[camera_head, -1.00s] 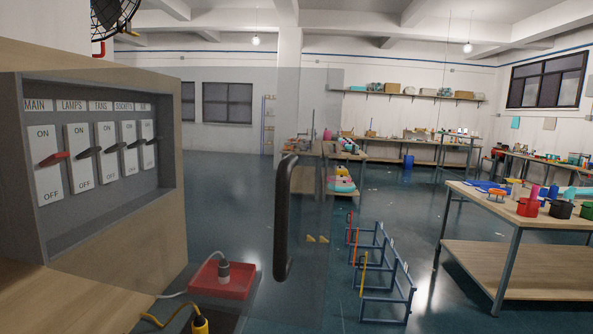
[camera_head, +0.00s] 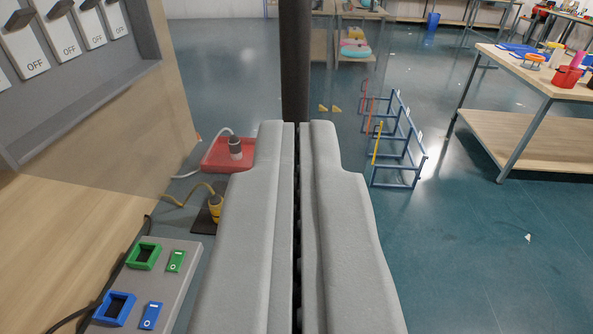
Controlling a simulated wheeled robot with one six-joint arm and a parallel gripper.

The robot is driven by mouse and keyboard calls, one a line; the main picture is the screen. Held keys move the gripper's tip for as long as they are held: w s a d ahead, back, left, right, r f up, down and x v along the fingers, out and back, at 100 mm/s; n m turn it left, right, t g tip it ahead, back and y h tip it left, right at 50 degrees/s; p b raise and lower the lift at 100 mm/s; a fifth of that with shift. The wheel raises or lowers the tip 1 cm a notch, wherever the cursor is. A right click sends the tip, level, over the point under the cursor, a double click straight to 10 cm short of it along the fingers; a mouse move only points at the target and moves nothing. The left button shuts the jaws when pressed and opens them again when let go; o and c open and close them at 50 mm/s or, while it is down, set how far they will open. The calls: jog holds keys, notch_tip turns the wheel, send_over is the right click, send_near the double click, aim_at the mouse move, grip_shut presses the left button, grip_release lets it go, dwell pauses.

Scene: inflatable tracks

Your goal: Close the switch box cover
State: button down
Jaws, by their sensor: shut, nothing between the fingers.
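The switch box (camera_head: 150,110) stands at the left, with its switch panel (camera_head: 75,70) uncovered on the side I see. Several switches show OFF labels; the panel's top is cut off. The cover's dark upright handle (camera_head: 295,65) stands just beyond my fingertips, apart from the switch panel. The clear cover itself is hard to make out around the handle. My gripper (camera_head: 298,124) is shut and empty, pointing at the handle's lower part. The handle's lower end is hidden behind the fingertips, and I cannot tell whether they touch it.
A red socket block (camera_head: 215,157) with a plug and a grey board (camera_head: 185,270) with green and blue parts lie left of my gripper. A blue rack (camera_head: 400,145) stands on the floor to the right, before a workbench (camera_head: 530,130).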

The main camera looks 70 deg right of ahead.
jog(key=shift+x, duration=1.2)
